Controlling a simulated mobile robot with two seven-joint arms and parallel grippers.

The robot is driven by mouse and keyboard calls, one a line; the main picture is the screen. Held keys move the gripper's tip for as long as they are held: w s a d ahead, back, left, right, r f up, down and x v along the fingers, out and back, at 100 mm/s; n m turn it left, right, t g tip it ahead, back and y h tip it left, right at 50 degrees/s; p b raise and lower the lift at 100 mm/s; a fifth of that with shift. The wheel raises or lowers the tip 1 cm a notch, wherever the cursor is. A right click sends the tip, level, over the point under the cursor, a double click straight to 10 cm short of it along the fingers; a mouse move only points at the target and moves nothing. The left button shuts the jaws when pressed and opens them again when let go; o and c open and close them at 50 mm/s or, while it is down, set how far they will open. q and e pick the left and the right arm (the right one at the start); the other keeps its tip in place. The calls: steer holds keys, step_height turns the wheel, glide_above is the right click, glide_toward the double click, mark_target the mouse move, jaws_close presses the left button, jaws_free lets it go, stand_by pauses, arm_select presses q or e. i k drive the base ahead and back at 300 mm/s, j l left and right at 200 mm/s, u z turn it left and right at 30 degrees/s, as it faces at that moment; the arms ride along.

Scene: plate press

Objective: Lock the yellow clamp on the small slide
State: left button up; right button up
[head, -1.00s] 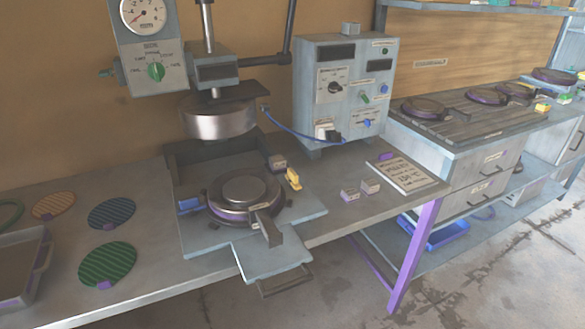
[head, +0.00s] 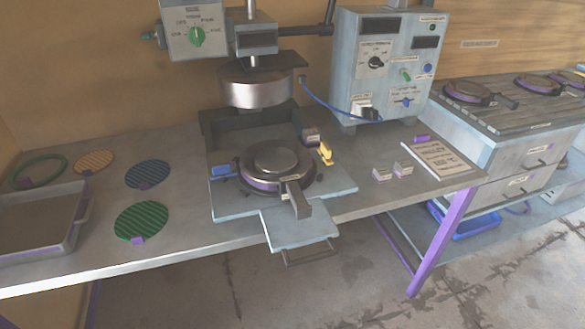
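The yellow clamp (head: 326,153) stands at the right side of the press base, beside the round plate mould. A blue clamp (head: 222,171) sits at the left side of the base. The small slide (head: 292,228) is probably the pale plate with a bar handle that sticks out at the front of the press. The round mould (head: 274,168) lies on the base with its dark handle pointing forward, under the raised metal press head (head: 257,88). I cannot tell whether the yellow clamp is locked. Neither gripper is in view.
Green (head: 143,221), blue and orange ribbed discs and a grey tray (head: 42,222) lie on the left of the bench. A control box (head: 380,68) stands behind right. Floor in front is open.

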mark_target(324, 152)
steer(key=i+l+u, duration=0.15)
steer(key=l+u, duration=0.15)
steer(key=i+l+u, duration=0.1)
steer(key=l+u, duration=0.55)
steer(key=i+l, duration=0.05)
steer(key=l, duration=0.05)
